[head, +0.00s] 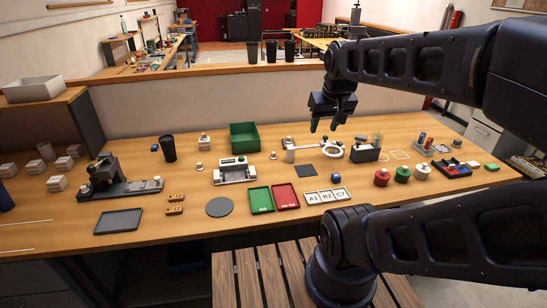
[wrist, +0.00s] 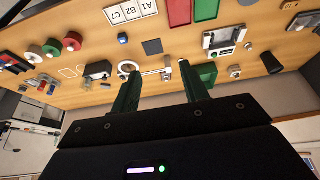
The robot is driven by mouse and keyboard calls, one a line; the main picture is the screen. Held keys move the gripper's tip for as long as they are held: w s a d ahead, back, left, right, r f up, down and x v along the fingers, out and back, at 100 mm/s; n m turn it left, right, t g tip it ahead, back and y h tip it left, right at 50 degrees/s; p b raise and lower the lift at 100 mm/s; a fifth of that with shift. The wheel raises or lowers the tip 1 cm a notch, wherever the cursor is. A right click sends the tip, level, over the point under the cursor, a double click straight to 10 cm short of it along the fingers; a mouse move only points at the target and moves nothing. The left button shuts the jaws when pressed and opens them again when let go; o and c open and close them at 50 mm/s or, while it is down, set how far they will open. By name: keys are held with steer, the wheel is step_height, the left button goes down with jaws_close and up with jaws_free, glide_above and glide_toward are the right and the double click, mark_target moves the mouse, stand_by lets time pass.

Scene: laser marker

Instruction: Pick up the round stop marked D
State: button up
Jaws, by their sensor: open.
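I cannot read a D on any round piece, so I cannot tell which one is the round stop marked D. Small round grey-white pieces stand on the table: one (head: 199,167) left of the white-and-grey device and one (head: 273,155) right of it. My gripper (head: 325,124) hangs above the table's back part, open and empty. In the wrist view its two dark green fingers (wrist: 161,76) are spread apart, with nothing between them.
The wooden table (head: 240,189) is crowded. A green bin (head: 244,136), a black cup (head: 168,148), a ring-shaped magnifier (head: 332,150) and a dark holder (head: 366,153) stand towards the back. Green (head: 260,199) and red (head: 286,196) trays lie near the front. A low partition runs behind.

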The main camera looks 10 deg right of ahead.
steer(key=m+g+h, duration=0.1)
steer(key=m+h, duration=0.2)
steer(key=m, duration=0.5)
glide_above(273, 153)
steer(key=s+a, duration=0.3)
step_height(273, 153, down, 23)
steer(key=shift+x, duration=5.3)
steer(key=shift+d, duration=0.1)
steer(key=shift+c, duration=0.5)
steer(key=c, duration=0.7)
